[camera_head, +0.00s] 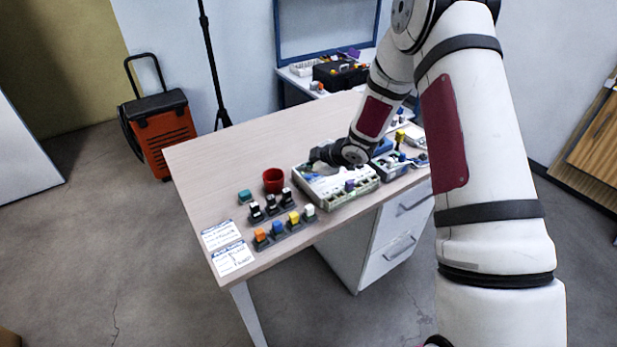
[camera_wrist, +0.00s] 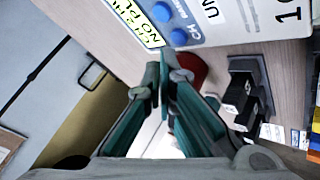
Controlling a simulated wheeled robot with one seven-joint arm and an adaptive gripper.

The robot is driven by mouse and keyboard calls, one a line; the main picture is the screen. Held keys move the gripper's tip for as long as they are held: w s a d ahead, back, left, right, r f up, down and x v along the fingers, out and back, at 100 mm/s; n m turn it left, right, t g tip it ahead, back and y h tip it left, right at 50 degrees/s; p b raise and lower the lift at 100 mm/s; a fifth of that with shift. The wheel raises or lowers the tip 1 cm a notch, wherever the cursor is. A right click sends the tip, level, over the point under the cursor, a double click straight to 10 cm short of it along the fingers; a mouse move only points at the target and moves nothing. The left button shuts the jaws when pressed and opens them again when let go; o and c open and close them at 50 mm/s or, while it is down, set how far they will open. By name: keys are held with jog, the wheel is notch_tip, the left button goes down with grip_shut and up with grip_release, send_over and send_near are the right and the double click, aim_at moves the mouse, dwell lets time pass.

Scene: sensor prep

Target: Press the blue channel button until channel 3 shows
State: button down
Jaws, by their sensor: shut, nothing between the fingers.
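In the wrist view a white panel (camera_wrist: 225,22) fills the top edge, with two round blue buttons, an upper one (camera_wrist: 160,12) and a lower one (camera_wrist: 178,37). Lettering starting "CH" is beside them, and a large black "1" (camera_wrist: 283,15) is cut off at the frame edge; I cannot tell whether it is the channel display. My gripper (camera_wrist: 162,75) is shut and empty, its fingertips just below the buttons in the picture, apparently not touching them. In the head view my gripper (camera_head: 318,157) is over a pale box-like unit (camera_head: 345,198) on the table; the buttons are not discernible there.
A red cup (camera_head: 273,180), which shows behind my fingers in the wrist view (camera_wrist: 190,66), stands left of the unit. Several coloured blocks in dark holders (camera_head: 285,228) and two printed cards (camera_head: 226,246) lie at the table's (camera_head: 215,160) front left. The back left is clear.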

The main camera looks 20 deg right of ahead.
aim_at(307, 178)
jog(key=shift+f, duration=0.15)
jog(key=shift+f, duration=0.25)
jog(key=shift+f+b, duration=0.35)
jog(key=shift+f, duration=0.05)
dwell(0.5)
dwell(0.4)
jog(key=shift+r+p, duration=0.45)
jog(key=shift+r, duration=0.4)
jog(key=shift+r+p, duration=1.15)
jog(key=shift+r, duration=1.35)
